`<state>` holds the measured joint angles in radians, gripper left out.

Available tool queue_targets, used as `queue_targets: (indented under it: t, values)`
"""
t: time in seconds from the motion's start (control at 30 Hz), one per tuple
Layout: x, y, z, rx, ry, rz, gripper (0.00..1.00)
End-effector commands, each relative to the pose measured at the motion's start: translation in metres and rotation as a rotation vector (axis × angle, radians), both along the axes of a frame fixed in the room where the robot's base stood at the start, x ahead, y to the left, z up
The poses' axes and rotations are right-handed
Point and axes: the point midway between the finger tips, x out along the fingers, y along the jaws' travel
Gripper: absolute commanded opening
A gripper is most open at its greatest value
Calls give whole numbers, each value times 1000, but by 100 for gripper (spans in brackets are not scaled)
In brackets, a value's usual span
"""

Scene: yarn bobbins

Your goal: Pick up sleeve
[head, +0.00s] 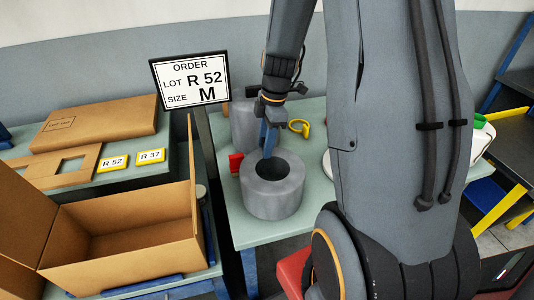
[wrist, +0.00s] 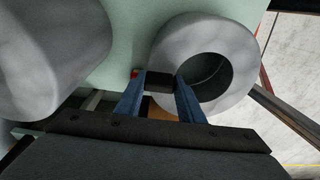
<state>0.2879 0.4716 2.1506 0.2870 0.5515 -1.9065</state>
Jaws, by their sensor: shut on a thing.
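The sleeve (head: 272,203) is a thick grey hollow cylinder standing upright on the pale green table. In the wrist view the sleeve (wrist: 228,42) shows its round rim and dark hole. My gripper (head: 268,143) reaches down to its back left rim. In the wrist view the blue fingers of my gripper (wrist: 160,84) come to either side of the near left wall, with a dark block between the tips. The exact contact is partly hidden by the fingers. The sleeve appears to rest on the table.
A second grey cylinder (head: 242,125) stands close behind. A red object (head: 235,163) and a yellow ring (head: 299,128) are nearby. An open cardboard box (head: 125,232) is at left, under an order sign (head: 191,80) reading R 52, M. Tags (head: 113,162) lie behind it.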

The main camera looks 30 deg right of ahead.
Motion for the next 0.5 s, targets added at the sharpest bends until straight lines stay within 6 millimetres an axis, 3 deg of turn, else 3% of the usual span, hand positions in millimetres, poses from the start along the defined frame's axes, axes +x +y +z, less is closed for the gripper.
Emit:
queue_targets:
  t: [0.17, 0.5]
  values:
    - [1, 0, 16, -1, -5, 0, 0]
    - [1, 0, 72, -1, -5, 0, 0]
